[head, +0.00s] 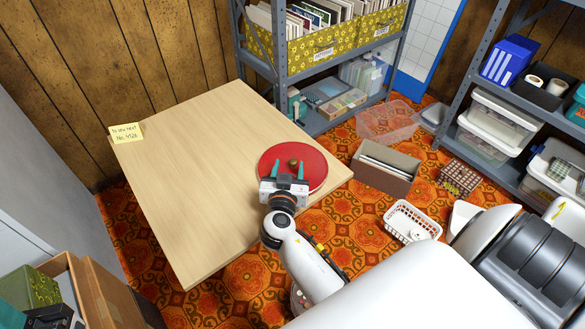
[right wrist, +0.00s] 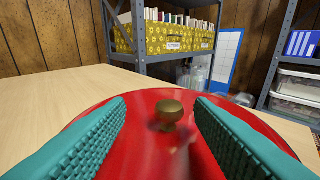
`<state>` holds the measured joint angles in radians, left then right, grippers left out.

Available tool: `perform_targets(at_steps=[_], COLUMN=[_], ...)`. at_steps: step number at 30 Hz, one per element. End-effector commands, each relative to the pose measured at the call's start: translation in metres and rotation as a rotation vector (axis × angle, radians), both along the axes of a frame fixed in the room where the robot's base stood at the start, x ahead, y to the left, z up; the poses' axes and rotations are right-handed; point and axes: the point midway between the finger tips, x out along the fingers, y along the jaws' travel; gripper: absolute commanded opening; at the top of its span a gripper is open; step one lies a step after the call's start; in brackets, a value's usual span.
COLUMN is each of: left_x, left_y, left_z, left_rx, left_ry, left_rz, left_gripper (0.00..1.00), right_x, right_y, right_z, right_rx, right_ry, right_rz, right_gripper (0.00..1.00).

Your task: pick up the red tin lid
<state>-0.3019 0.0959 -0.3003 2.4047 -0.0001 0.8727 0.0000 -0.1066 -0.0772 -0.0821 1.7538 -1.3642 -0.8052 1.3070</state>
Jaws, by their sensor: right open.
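The red tin lid (head: 308,159) lies near the right corner of the light wooden table (head: 190,170). It is round and flat, with a small brass knob (head: 293,162) in the middle. My right gripper (head: 289,170) is open over the lid, its two teal fingers pointing at the knob. In the right wrist view the red lid (right wrist: 140,115) fills the lower middle, and the brass knob (right wrist: 169,111) shows between the spread fingers, a little beyond their tips, apart from both. My left gripper is not in view.
A yellow note (head: 126,133) lies at the table's left corner. A grey shelf (head: 281,70) with yellow patterned boxes stands behind the table. A brown box (head: 386,168) and a white basket (head: 412,222) are on the floor to the right. Most of the tabletop is clear.

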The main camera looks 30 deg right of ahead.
Motion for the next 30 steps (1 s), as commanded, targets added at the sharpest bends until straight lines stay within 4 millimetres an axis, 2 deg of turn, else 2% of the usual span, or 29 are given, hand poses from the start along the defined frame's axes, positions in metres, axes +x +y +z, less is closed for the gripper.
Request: perform_targets(at_steps=[10, 20, 28, 29, 30], left_x=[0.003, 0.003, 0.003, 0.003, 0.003], left_y=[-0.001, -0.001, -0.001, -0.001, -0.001], left_z=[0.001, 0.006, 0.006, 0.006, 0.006], left_rx=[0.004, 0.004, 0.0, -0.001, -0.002], left_ry=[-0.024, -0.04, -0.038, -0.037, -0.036], left_rz=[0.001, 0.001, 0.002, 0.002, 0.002], left_gripper=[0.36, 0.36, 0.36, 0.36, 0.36], right_x=[0.029, 0.034, 0.034, 0.034, 0.034], right_y=[-0.035, -0.039, -0.039, -0.039, -0.039], right_z=[-0.007, -0.007, -0.007, -0.007, -0.007], right_rx=[-0.004, -0.001, -0.001, -0.001, -0.001], right_ry=[-0.001, 0.001, 0.001, 0.001, 0.001], right_rz=[-0.001, -0.001, -0.001, -0.001, -0.001], right_gripper=[0.48, 0.48, 0.04, 0.0, 0.0])
